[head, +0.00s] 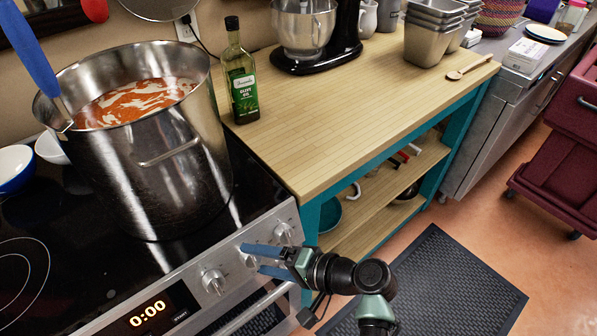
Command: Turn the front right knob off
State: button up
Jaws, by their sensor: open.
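The stove's front panel carries silver knobs. The rightmost knob (284,233) shows just above my gripper, and another knob (214,282) sits to the left, nearer the clock display. My gripper (251,258) reaches in from the right with its two blue fingers spread open. The fingertips are in front of the panel, around a middle knob that they partly cover. I cannot tell whether they touch it. Which of these knobs is the front right one, and its exact setting, cannot be told from this view.
A large steel pot (165,175) of orange soup stands on the black cooktop (90,255), with a blue-handled utensil in it. An oven handle (240,312) runs below the panel. A wooden counter (350,100) with an olive oil bottle (240,80) adjoins the stove. A dark mat (440,285) covers the floor.

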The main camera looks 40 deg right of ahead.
jog(key=v, duration=1.3)
jog(key=shift+w+r, duration=0.1)
jog(key=shift+w, duration=0.1)
